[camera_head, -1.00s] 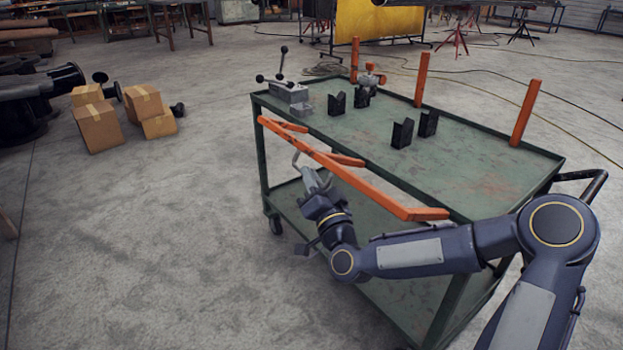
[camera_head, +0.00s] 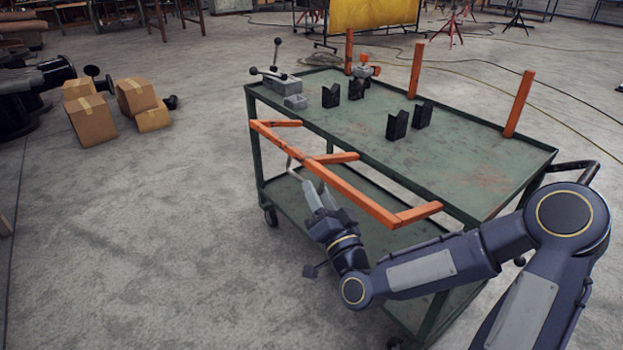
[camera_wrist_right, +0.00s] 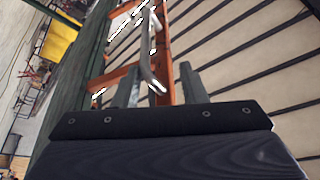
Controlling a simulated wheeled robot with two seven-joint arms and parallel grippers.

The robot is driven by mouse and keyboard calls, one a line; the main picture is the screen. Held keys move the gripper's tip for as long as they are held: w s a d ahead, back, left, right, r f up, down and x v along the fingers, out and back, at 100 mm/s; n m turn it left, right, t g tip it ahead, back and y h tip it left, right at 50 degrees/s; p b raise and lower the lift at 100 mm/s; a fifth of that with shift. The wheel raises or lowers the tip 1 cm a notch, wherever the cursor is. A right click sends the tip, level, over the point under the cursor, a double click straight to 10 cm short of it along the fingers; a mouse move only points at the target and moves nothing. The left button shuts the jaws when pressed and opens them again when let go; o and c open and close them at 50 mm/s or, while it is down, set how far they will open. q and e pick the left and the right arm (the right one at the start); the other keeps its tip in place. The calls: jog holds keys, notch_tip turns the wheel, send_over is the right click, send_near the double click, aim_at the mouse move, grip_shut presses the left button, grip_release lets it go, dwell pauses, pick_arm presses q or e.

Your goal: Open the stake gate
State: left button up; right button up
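The stake gate is an orange frame (camera_head: 345,186) along the near long side of the green cart (camera_head: 480,183). Its long rail stands out from the tabletop edge, and short stubs point back toward the cart. A thin grey bent handle (camera_head: 293,167) hangs off the rail and also shows in the wrist view (camera_wrist_right: 151,65). My right gripper (camera_head: 315,191) is below the rail at the handle. In the wrist view its fingers (camera_wrist_right: 157,82) stand apart, with the handle between or just beyond them and visible gaps. My left gripper is out of view.
Three orange posts (camera_head: 415,70) stand along the cart's far side. Black V-blocks (camera_head: 397,125) and a grey clamp fixture (camera_head: 280,82) sit on top. Cardboard boxes (camera_head: 92,120) are on the floor at left.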

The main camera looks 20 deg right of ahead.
jog(key=shift+s+a+f, duration=0.1)
jog(key=shift+s+a, duration=0.1)
jog(key=shift+s, duration=0.5)
jog(key=shift+d, duration=0.1)
jog(key=b+v, duration=0.2)
jog(key=v, duration=0.7)
jog(key=shift+d+f, duration=0.2)
jog(key=shift+d, duration=0.2)
jog(key=shift+w, duration=0.15)
jog(key=shift+b, duration=0.35)
